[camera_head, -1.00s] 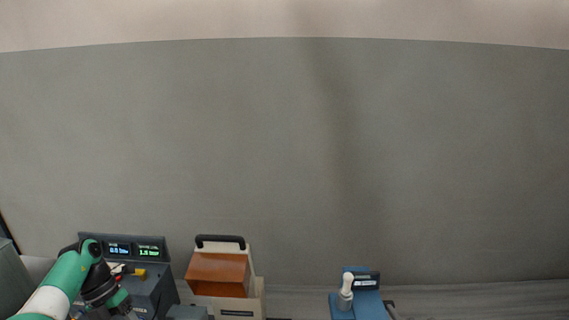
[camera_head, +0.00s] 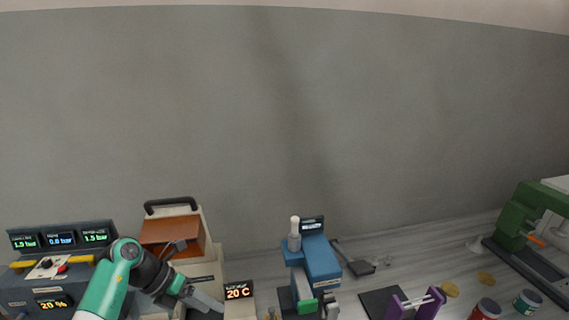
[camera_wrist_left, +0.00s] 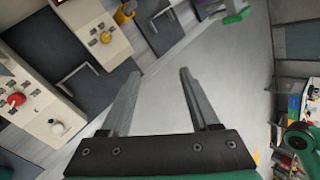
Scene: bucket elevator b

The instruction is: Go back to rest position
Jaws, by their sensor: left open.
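My left arm, green and black, comes in from the lower left in the head view. My left gripper (camera_head: 205,300) is in front of the cream box with the orange-brown front. My right gripper is not in view.
A control panel (camera_head: 60,262) with lit displays stands at the left. Right of it are the cream box (camera_head: 200,280), a 20 C display (camera_head: 238,291), a blue device (camera_head: 318,262), a purple stand (camera_head: 415,304), small jars (camera_head: 486,309) and a green machine (camera_head: 520,225).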

